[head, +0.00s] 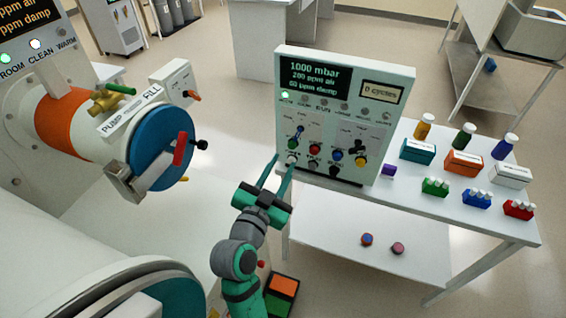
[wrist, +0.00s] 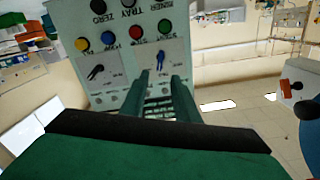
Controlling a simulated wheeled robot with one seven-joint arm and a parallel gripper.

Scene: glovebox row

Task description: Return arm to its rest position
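My gripper (head: 284,161) is at the lower left of the upright control panel (head: 316,185), with my arm reaching up from the bottom of the head view. Its two green fingers stand apart with a gap between them, and nothing shows held in the gap. In the wrist view the gripper (wrist: 160,76) points at the panel (wrist: 112,65), near a switch with a blue part (wrist: 160,60). I cannot tell whether the fingertips touch the panel. The panel's screen (head: 315,75) reads 1000 mbar.
The panel stands on a white table (head: 420,215) with several bottles, boxes and coloured vial racks. Two small round pieces (head: 367,239) lie on its lower shelf. A blue round door (head: 160,145) with a red handle (head: 180,149) is at left. Floor (head: 225,110) shows behind.

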